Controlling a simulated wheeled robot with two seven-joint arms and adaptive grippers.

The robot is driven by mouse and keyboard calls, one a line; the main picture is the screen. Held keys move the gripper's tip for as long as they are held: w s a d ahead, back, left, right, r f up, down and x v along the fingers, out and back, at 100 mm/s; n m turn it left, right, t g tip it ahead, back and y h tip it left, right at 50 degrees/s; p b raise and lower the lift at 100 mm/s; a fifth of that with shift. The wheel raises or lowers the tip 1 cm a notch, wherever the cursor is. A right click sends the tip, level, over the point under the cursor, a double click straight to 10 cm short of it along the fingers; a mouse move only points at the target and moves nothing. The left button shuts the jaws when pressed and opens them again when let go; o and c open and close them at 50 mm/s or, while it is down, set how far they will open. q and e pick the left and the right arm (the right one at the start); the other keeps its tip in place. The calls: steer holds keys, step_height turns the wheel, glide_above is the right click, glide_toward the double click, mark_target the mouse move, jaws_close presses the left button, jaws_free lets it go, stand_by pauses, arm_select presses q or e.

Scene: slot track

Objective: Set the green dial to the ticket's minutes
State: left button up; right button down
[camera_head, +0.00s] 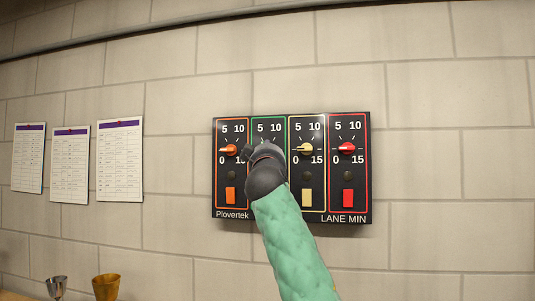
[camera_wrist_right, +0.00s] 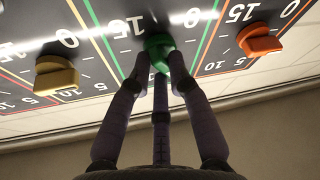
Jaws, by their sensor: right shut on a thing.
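A black panel (camera_head: 232,214) on the wall carries four dials, each in a coloured frame and marked 0, 5, 10, 15. My right gripper (camera_head: 262,152) covers the green-framed column's dial in the head view. In the right wrist view, the fingers of my right gripper (camera_wrist_right: 158,68) are closed around the green dial (camera_wrist_right: 158,44). The green dial's pointer direction is hidden by the fingers. Three sheets with purple headers hang on the wall at left, the nearest sheet (camera_head: 120,165) among them; their text is too small to read. My left gripper is out of view.
The orange dial (camera_head: 229,150) and yellow dial (camera_head: 305,149) flank the green one, close to my fingers. The red dial (camera_head: 347,148) is further right. A silver cup (camera_head: 57,285) and a gold cup (camera_head: 106,286) stand at bottom left. The wall right of the panel is bare.

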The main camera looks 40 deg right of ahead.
steer(key=c, duration=1.1)
jaws_free()
steer(key=shift+w, duration=0.1)
steer(key=shift+c, duration=0.2)
steer(key=shift+s, duration=0.2)
steer(key=v, duration=1.1)
steer(key=shift+s+a+f, duration=0.2)
steer(key=shift+a+f, duration=0.05)
steer(key=shift+f, duration=0.05)
